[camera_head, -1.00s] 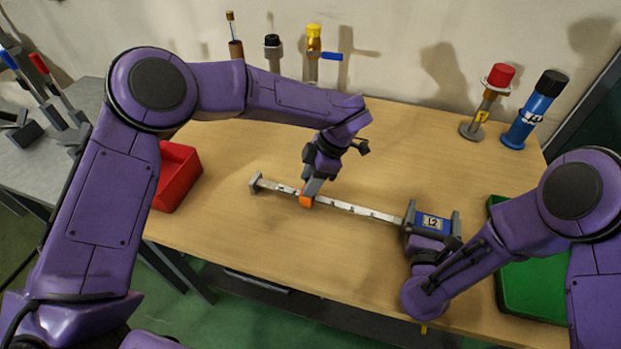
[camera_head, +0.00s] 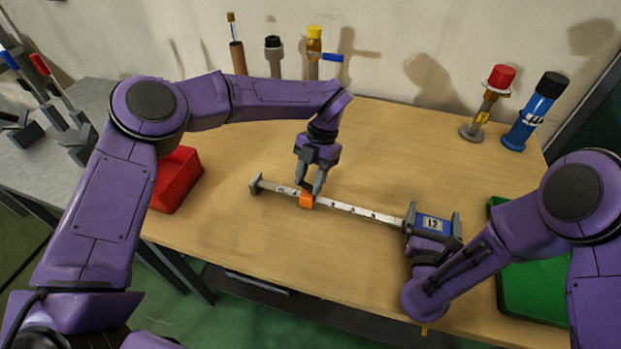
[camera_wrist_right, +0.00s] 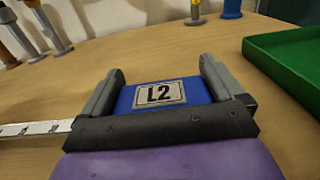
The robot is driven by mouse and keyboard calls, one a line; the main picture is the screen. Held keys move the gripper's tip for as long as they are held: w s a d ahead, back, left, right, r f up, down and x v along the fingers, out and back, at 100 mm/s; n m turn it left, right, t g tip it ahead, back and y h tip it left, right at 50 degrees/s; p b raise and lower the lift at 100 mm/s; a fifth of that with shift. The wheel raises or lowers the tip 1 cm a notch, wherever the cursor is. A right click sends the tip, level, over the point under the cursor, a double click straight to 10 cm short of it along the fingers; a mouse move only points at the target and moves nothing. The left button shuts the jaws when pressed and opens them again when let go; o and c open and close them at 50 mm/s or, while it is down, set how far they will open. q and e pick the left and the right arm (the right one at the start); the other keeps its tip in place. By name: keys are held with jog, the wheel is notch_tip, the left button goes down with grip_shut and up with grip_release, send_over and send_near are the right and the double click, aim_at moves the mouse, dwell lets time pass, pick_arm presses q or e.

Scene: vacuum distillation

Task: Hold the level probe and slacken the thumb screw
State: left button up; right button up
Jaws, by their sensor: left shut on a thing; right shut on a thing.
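The level probe lies across the table, with a blue block marked L2 (camera_head: 432,223) at its right end and a white graduated rod (camera_head: 352,209) running left to a grey end piece (camera_head: 256,184). An orange piece (camera_head: 306,201), which looks like the thumb screw, sits on the rod left of its middle. My left gripper (camera_head: 309,192) points down from above and is shut on the orange piece. My right gripper (camera_wrist_right: 160,92) is shut on the blue block, one grey finger on each side in the right wrist view. The fingers partly hide the block's sides.
A red bin (camera_head: 178,180) stands at the left and a green tray (camera_head: 535,285) at the right, beside my right arm. Several upright instruments stand along the back, including a blue cylinder (camera_head: 533,112) and a red-topped one (camera_head: 490,100). The table's middle back is clear.

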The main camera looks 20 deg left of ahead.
pick_arm(q)
jog(key=shift+a+n+h, duration=0.1)
jog(key=shift+n+h, duration=0.4)
jog(key=shift+n, duration=1)
jog(key=o, duration=1.1)
jog(key=shift+c, duration=0.2)
jog(key=v, duration=1.2)
jog(key=shift+w, duration=0.15)
jog(key=shift+a, duration=0.1)
pick_arm(e)
jog(key=o, duration=1.2)
